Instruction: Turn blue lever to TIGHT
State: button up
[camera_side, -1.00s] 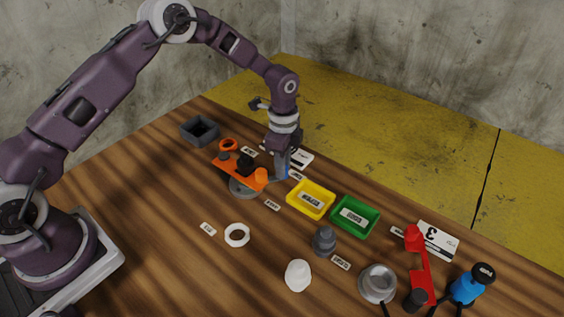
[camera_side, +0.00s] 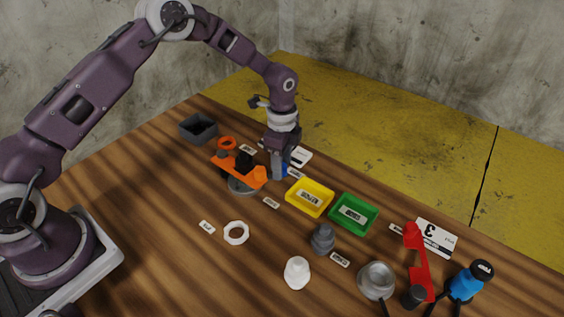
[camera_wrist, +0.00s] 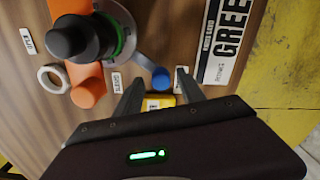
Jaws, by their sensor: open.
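The blue lever's round knob (camera_wrist: 161,78) shows in the wrist view at the end of a grey arm, which runs from a round grey base (camera_wrist: 124,40). In the side view only a bit of blue (camera_side: 285,170) shows beside my fingers. My gripper (camera_side: 277,173) is low over the table, right of the orange part (camera_side: 239,170). In the wrist view its two fingers are apart, with the knob between their tips. I cannot tell whether either finger touches it. A small label (camera_wrist: 117,82) lies left of the fingers; another (camera_wrist: 181,77) is partly hidden by the right finger.
The yellow tray (camera_side: 310,198) and green tray (camera_side: 354,213) stand to the right of my gripper. A dark orange-and-black assembly sits close on its left. A white card (camera_wrist: 226,40) lies behind. The front left of the table is mostly clear.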

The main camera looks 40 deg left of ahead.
notch_tip(320, 180, up, 7)
jog(key=shift+r, duration=0.1)
dwell(0.3)
jog(key=s+a+r+n+t, duration=0.1)
jog(key=s+a+r+n, duration=0.15)
jog(key=s+r, duration=0.65)
jog(key=s+a+r+n+t, duration=0.15)
jog(key=s+r+n, duration=0.35)
jog(key=r, duration=0.7)
jog(key=s+r+n+t, duration=0.1)
jog(key=s+n+t, duration=0.2)
jog(key=s, duration=1.6)
jog(key=n, duration=0.4)
jog(key=shift+s+r, duration=0.15)
jog(key=shift+s, duration=0.1)
